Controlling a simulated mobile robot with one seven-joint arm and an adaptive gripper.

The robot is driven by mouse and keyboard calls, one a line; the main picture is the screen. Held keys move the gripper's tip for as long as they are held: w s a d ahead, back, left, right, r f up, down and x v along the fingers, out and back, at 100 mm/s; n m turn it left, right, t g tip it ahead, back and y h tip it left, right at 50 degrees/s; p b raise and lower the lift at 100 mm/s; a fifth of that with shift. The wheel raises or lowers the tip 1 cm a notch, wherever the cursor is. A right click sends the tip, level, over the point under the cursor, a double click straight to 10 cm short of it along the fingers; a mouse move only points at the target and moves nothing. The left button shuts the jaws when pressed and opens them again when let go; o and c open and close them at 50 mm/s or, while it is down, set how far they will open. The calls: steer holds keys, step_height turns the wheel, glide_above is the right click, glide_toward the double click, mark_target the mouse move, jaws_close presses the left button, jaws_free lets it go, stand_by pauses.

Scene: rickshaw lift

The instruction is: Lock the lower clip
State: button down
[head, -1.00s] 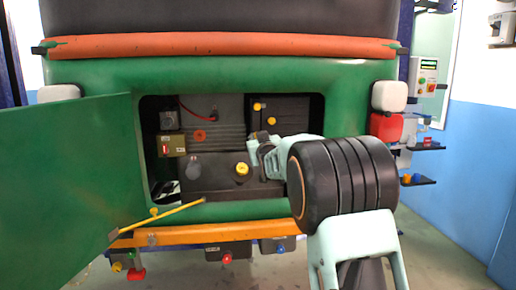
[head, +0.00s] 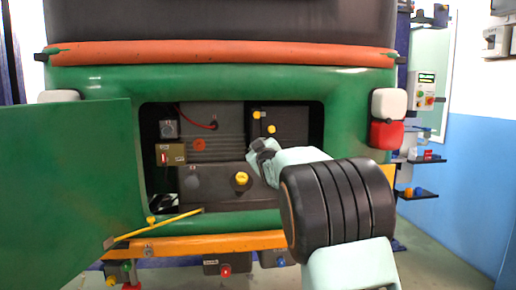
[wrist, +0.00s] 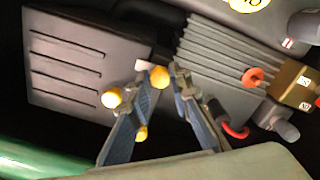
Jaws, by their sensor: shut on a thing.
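In the wrist view my gripper (wrist: 162,67) has its fingers closed around a yellow-ended clip (wrist: 159,77) beside the slotted dark box. I take this for the lower clip. In the head view my gripper (head: 260,150) is at the lower left corner of the same box (head: 290,122) and hides this clip. Another yellow knob, apparently the upper clip (head: 256,114), also shows partly behind a finger in the wrist view (wrist: 141,133). I cannot tell whether either clip is locked.
A further yellow knob (head: 271,129) is on the box face. Left of it stand a ribbed grey unit (head: 228,135) and a lower dark box with a yellow cap (head: 241,178). A green door (head: 65,190) hangs open at left. A yellow rod (head: 170,222) crosses the compartment's lower edge.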

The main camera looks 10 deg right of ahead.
steer(key=c, duration=1.8)
jaws_free()
steer(key=shift+o, duration=0.2)
steer(key=s, duration=1.2)
